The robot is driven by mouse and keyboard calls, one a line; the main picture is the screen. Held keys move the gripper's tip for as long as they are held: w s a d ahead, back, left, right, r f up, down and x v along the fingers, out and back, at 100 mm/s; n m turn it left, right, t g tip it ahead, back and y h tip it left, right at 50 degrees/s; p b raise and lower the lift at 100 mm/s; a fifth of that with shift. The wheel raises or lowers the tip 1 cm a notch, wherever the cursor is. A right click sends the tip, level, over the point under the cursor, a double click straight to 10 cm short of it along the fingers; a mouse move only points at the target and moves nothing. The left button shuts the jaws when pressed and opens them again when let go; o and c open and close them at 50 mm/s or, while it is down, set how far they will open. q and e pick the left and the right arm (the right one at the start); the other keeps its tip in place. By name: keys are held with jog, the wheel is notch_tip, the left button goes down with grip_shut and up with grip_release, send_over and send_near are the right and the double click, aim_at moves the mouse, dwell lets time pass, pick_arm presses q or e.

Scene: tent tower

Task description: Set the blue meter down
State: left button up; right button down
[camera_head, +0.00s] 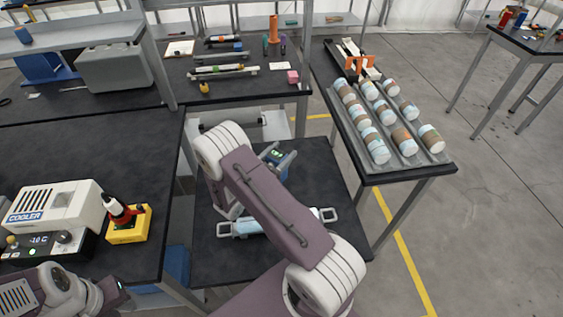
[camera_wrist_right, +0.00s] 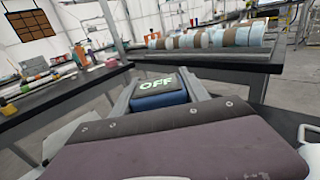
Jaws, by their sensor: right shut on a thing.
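The blue meter (camera_head: 275,156) is held between the grey fingers of my right gripper (camera_head: 279,160), which is shut on it. In the right wrist view the blue meter (camera_wrist_right: 158,98) has a dark screen reading "OFF" in pale green letters, with a finger on either side. In the head view it appears over the dark lower table (camera_head: 315,170); I cannot tell whether its underside touches anything. My left arm shows at the lower left, but its gripper fingers are not visible.
A light-blue case with white handles (camera_head: 245,226) lies on the lower table, partly behind my right arm. A cooler (camera_head: 55,210) and a yellow-based device (camera_head: 128,225) stand on the left bench. A rack of rolls (camera_head: 365,155) stands at right. Tools lie on the back bench (camera_head: 270,85).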

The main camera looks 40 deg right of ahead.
notch_tip(320, 180, down, 4)
dwell(0.4)
jog(key=shift+a+f+b, duration=0.1)
jog(key=shift+f+b, duration=0.05)
jog(key=shift+b, duration=0.15)
jog(key=c, duration=0.6)
grip_release()
